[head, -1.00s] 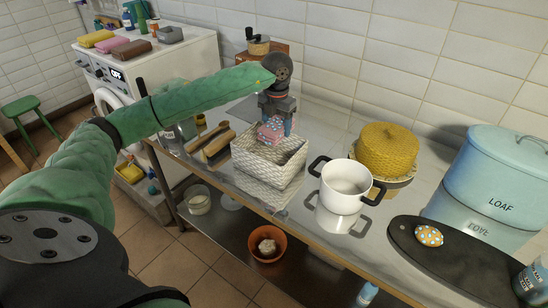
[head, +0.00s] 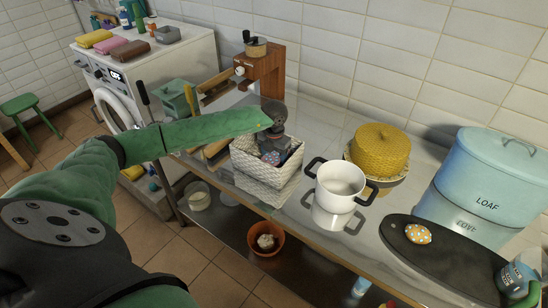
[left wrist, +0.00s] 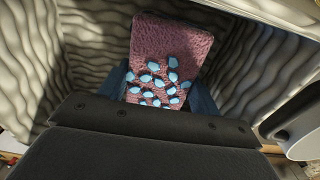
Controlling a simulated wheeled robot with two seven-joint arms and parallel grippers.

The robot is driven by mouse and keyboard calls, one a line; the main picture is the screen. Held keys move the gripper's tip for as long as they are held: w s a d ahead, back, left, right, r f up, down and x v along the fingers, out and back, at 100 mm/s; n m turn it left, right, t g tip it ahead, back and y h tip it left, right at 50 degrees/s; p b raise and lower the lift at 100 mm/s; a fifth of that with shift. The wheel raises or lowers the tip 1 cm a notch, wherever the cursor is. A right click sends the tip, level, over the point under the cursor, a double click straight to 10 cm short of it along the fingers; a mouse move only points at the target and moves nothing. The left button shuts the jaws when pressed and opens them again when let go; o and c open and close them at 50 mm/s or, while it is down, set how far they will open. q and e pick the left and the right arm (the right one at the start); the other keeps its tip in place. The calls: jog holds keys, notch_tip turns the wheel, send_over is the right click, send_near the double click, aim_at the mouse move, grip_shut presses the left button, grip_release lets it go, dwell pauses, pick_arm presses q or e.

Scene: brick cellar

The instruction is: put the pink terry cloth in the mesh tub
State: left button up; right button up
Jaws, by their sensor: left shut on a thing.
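The pink terry cloth with blue spots shows in the left wrist view (left wrist: 168,50), upright between my left fingers. My left gripper (head: 275,154) is shut on it and reaches down into the pale woven mesh tub (head: 268,182) on the metal counter. In the head view a small spotted part of the cloth (head: 270,158) shows inside the rim. The tub's wavy walls surround the cloth in the left wrist view (left wrist: 85,60). Whether the cloth touches the tub's floor is hidden. My right gripper is not in view.
A white pot (head: 340,184) with dark handles stands just right of the tub. Beyond it are a yellow woven cover (head: 380,150), a dark board (head: 440,262) and a blue LOAF bin (head: 490,170). A wooden coffee grinder (head: 260,72) stands behind.

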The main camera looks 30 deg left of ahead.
pick_arm(q)
jog(key=shift+f, duration=0.65)
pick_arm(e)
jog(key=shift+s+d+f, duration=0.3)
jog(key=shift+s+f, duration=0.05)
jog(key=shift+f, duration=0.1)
pick_arm(q)
jog(key=shift+f, duration=0.1)
jog(key=o, duration=0.9)
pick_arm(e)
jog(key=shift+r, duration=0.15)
